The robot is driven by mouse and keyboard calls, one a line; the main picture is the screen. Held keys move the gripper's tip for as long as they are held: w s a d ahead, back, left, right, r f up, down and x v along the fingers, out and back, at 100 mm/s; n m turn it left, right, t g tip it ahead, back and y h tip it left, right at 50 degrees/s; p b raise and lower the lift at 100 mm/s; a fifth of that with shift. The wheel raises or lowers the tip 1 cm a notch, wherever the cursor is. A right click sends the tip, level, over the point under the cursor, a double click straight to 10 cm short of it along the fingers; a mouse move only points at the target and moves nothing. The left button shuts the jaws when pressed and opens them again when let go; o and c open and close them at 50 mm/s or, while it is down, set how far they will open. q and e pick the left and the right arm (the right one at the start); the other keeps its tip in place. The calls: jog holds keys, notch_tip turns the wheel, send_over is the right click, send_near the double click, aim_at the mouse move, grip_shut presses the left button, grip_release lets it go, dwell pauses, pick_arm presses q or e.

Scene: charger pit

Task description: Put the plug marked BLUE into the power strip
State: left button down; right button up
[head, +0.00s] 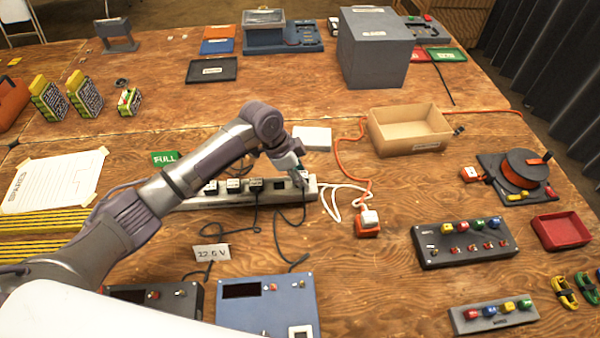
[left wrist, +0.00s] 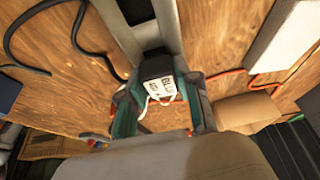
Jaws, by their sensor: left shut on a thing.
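My left gripper (head: 297,174) is over the right end of the pale power strip (head: 312,190). In the left wrist view, the gripper (left wrist: 160,98) is shut on a black plug with a white label reading BLUE (left wrist: 158,86). The plug overlaps the strip (left wrist: 162,30) in that view; I cannot tell whether it is seated or just above. In the head view the fingers mostly hide the plug. A dark socket face (head: 280,184) shows just left of the gripper. Other plugs (head: 256,184) sit further left in the strip. My right gripper is not in view.
Dark cables cross the table below the strip to a blue box (head: 266,303). White and orange cords lie right of the strip, with an orange-and-white plug (head: 368,222). A cardboard tray (head: 410,130) and a switch panel (head: 464,242) stand further right.

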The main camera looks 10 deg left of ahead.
pick_arm(q)
jog(key=shift+p, duration=0.95)
dwell(1.2)
jog(key=shift+f, duration=0.4)
dwell(0.7)
dwell(0.7)
jog(key=shift+f, duration=0.15)
dwell(0.6)
jog(key=shift+c, duration=2)
grip_release()
jog(key=shift+p, duration=0.3)
notch_tip(320, 180, up, 8)
jog(key=p, duration=0.7)
jog(key=shift+f, duration=0.2)
